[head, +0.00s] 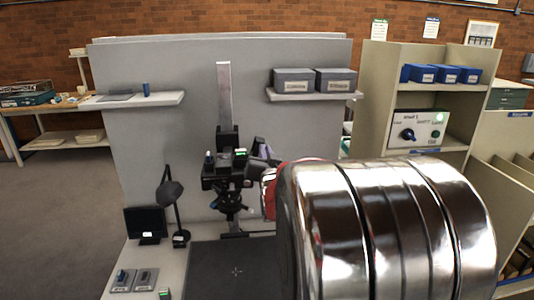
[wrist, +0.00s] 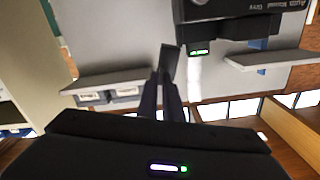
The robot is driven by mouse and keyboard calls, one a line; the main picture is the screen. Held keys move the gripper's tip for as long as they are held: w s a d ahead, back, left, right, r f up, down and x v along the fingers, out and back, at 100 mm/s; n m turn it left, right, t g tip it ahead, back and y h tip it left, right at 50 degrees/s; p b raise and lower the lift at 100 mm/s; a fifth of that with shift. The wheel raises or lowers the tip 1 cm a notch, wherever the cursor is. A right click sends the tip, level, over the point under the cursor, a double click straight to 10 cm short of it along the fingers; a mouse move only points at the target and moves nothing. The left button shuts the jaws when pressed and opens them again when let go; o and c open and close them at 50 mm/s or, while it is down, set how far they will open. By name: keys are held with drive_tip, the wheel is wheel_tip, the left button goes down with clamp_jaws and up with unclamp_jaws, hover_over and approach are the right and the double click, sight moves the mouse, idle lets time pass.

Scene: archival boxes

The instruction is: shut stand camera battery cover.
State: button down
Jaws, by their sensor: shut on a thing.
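The stand camera (head: 222,172) is a black unit on a grey column in front of the grey partition. In the wrist view its black body (wrist: 240,14) with printed labels is at the top right, with a green-lit display under it. The battery cover (wrist: 169,61) looks like a dark flat flap beside the body, standing out from it. My gripper (wrist: 164,80) has its fingers together on the flap's edge. In the head view my gripper (head: 262,160) is right of the camera, partly hidden by my shiny arm.
The stand's dark baseboard (head: 236,270) lies below the camera. A black desk lamp (head: 172,200) and a small monitor (head: 146,222) stand to its left. Grey boxes (head: 294,80) sit on a wall shelf above right. A shelf unit (head: 400,130) with blue boxes stands at the right.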

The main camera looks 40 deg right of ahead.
drive_tip(key=shift+a+n, duration=0.1)
drive_tip(key=shift+n, duration=0.2)
drive_tip(key=n, duration=0.1)
drive_tip(key=w+a+n, duration=0.1)
drive_tip(key=n, duration=0.1)
drive_tip(key=a+r+n, duration=0.1)
drive_tip(key=n, duration=0.1)
drive_tip(key=shift+w, duration=0.15)
drive_tip(key=shift+w+a+f+n, duration=0.6)
drive_tip(key=shift+a+n, duration=0.3)
drive_tip(key=shift+n, duration=1.75)
drive_tip(key=shift+w+a+f+n, duration=0.45)
drive_tip(key=shift+w+a+n, duration=0.35)
drive_tip(key=shift+n, duration=1.8)
drive_tip(key=shift+w+a+f+n, duration=0.55)
drive_tip(key=shift+a+n, duration=0.45)
drive_tip(key=shift+n, duration=1.65)
drive_tip(key=c, duration=1.9)
unclamp_jaws()
drive_tip(key=shift+s+r, duration=0.1)
